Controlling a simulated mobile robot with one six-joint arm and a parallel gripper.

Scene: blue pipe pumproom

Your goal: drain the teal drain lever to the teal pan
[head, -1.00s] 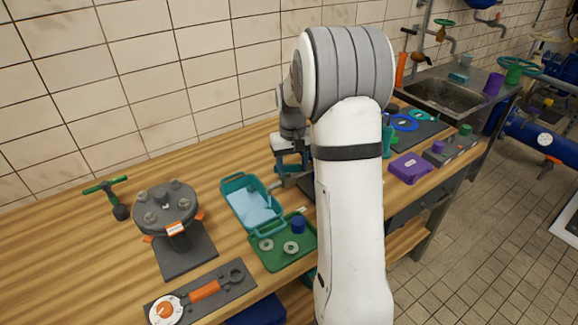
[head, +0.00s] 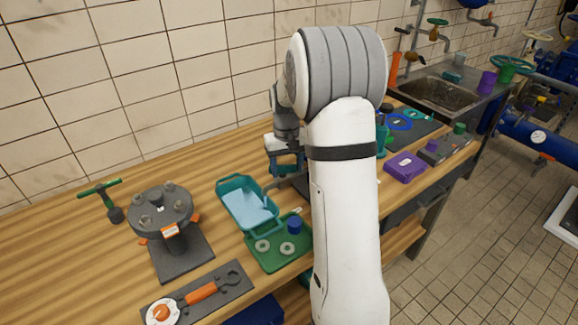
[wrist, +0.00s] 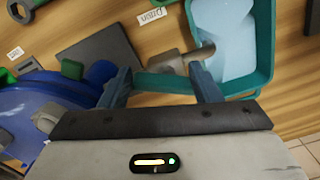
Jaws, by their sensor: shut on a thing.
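The teal pan (head: 222,197) stands on the wooden bench; pale blue liquid (head: 247,205) covers its floor. In the wrist view the pan (wrist: 262,84) is at the upper right. My gripper (head: 286,165) is just behind and right of the pan, partly hidden by my arm. In the wrist view my gripper (wrist: 162,86) has its blue fingers on either side of the teal drain lever (wrist: 165,83), shut on it. A grey spout (wrist: 197,54) beside the lever reaches over the pan's near edge. The lever is mostly hidden in the head view.
A green tray (head: 270,262) with a blue cap and grey rings sits in front of the pan. A grey bolted flange (head: 160,210) stands at left. A purple box (head: 405,167) lies right of my arm. A large blue round thing (wrist: 45,105) is at the wrist view's left.

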